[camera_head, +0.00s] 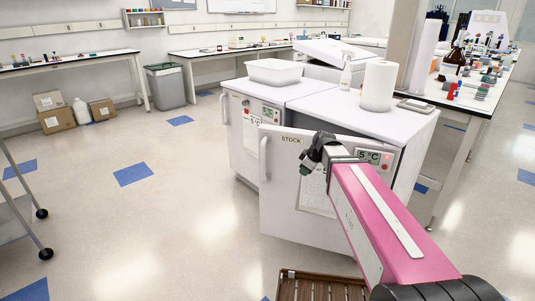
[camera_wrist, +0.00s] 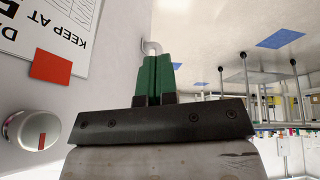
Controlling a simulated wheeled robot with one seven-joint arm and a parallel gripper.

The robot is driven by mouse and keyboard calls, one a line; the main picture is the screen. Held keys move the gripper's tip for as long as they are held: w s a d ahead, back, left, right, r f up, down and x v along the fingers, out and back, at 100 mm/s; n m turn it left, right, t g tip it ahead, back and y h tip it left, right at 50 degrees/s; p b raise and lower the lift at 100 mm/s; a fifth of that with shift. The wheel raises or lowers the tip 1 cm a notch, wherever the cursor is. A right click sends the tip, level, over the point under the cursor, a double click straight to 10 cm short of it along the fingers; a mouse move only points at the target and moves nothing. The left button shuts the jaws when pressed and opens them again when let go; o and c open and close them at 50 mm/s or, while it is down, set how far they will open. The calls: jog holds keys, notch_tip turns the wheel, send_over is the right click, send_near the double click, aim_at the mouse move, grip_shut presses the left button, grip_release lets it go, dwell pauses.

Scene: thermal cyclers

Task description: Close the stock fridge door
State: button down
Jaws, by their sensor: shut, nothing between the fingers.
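My gripper (camera_head: 305,170) is in front of the door face, to the right of the handle. In the wrist view its green fingers (camera_wrist: 156,74) are together and empty. The handle's bent end (camera_wrist: 152,47) shows just beyond the fingertips; I cannot tell whether they touch.
A second white unit (camera_head: 240,135) stands to the left, with a white tub (camera_head: 273,71) on top. A paper roll (camera_head: 378,86) stands on the fridge. A brown slatted crate (camera_head: 310,285) is on the floor before the door.

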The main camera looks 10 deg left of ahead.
jog(key=w+a+r+n+y, duration=0.25)
jog(key=a+r+n, duration=0.45)
jog(key=a+r, duration=0.35)
jog(key=w+a+f, duration=0.7)
jog(key=f, duration=0.1)
jog(key=shift+f+n+t, duration=0.3)
jog(key=shift+w, duration=0.1)
